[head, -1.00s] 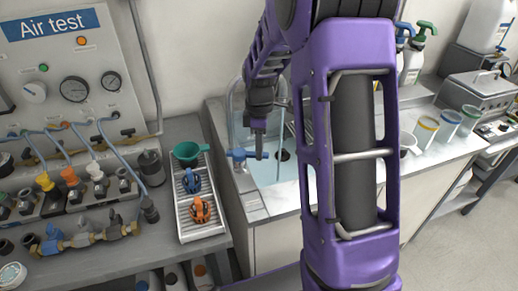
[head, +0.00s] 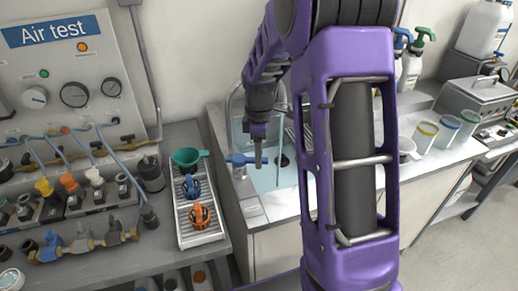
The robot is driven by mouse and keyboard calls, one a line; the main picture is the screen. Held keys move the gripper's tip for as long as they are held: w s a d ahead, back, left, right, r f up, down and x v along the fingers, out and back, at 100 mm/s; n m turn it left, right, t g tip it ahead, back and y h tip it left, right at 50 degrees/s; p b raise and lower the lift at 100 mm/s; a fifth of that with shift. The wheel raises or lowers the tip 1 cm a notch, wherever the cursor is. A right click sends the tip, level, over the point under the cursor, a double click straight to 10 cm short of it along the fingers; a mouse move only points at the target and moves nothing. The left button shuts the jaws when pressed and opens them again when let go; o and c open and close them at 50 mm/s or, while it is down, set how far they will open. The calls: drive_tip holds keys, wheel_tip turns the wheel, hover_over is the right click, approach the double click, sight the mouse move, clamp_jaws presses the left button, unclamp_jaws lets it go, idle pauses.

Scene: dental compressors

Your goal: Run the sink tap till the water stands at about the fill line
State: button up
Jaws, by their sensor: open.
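The sink (head: 270,178) is set in the pale counter, with bluish water in it around a dark round drain. The tap (head: 233,105) has a curved spout at the sink's back left. Its blue lever (head: 240,160) points right, over the sink's left side. My gripper (head: 259,164) hangs fingers down at the lever's right end. It is open but seen nearly edge-on, and I cannot tell whether it touches the lever. A thin vertical streak shows in the sink; I cannot tell whether it is running water. I cannot make out a fill line. My arm hides the sink's right part.
A tray (head: 180,222) with a green funnel (head: 188,158) and blue and orange clamp-like parts stands left of the sink. The air test panel (head: 75,85) with hoses and fittings is further left. Cups (head: 424,137) and pump bottles (head: 415,62) stand on the counter at the right.

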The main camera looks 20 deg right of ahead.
wheel_tip(320, 180, up, 18)
drive_tip(key=p, duration=0.1)
drive_tip(key=shift+f+p, duration=0.25)
drive_tip(key=shift+p, duration=0.1)
idle(6.8)
